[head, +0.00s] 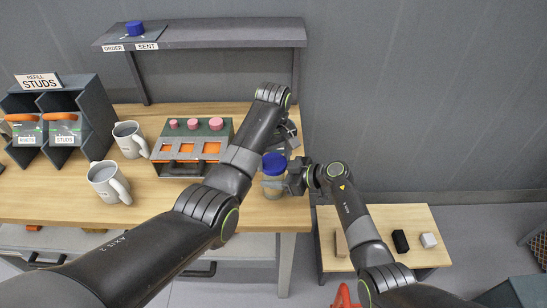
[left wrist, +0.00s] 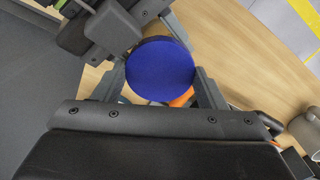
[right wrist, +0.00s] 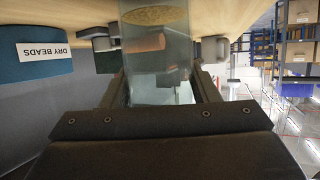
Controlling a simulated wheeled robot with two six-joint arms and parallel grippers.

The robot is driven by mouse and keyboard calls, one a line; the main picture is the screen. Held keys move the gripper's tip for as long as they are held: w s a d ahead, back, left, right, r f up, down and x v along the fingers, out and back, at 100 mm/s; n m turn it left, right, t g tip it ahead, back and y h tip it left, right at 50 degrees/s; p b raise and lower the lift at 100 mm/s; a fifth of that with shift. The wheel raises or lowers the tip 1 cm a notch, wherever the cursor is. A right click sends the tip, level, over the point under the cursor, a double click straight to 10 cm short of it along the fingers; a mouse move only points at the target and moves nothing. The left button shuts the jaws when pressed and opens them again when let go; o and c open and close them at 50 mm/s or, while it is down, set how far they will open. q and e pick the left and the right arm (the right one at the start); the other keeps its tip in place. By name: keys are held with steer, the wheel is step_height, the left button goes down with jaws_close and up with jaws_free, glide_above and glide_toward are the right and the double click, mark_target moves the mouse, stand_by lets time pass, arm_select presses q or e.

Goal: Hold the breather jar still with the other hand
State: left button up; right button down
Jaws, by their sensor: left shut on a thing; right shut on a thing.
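The breather jar (head: 272,188) is a clear jar with a blue lid (head: 274,163), upright at the right end of the workbench. My left gripper (head: 280,150) reaches down from above and is shut on the lid. In the left wrist view the round lid (left wrist: 160,68) sits between its fingers. My right gripper (head: 290,180) comes from the right and is shut on the jar's clear body. The right wrist view shows the body (right wrist: 155,75) between the fingers, with yellowish grains at its base. Whether the jar touches the bench is hard to tell.
An orange-and-grey fixture with pink knobs (head: 193,150) stands left of the jar. Two grey mugs (head: 108,182) and a studs bin rack (head: 62,115) are farther left. A shelf (head: 200,35) stands behind. A low table (head: 385,220) at right holds small blocks. A DRY BEADS container (right wrist: 45,60) shows in the right wrist view.

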arm_select(q)
steer(key=o, duration=1)
steer(key=shift+c, duration=0.2)
steer(key=shift+r, duration=2.3)
steer(key=shift+r+n, duration=1.55)
steer(key=shift+n, duration=0.45)
steer(key=shift+f, duration=0.15)
steer(key=shift+f, duration=3.9)
steer(key=shift+c, duration=0.4)
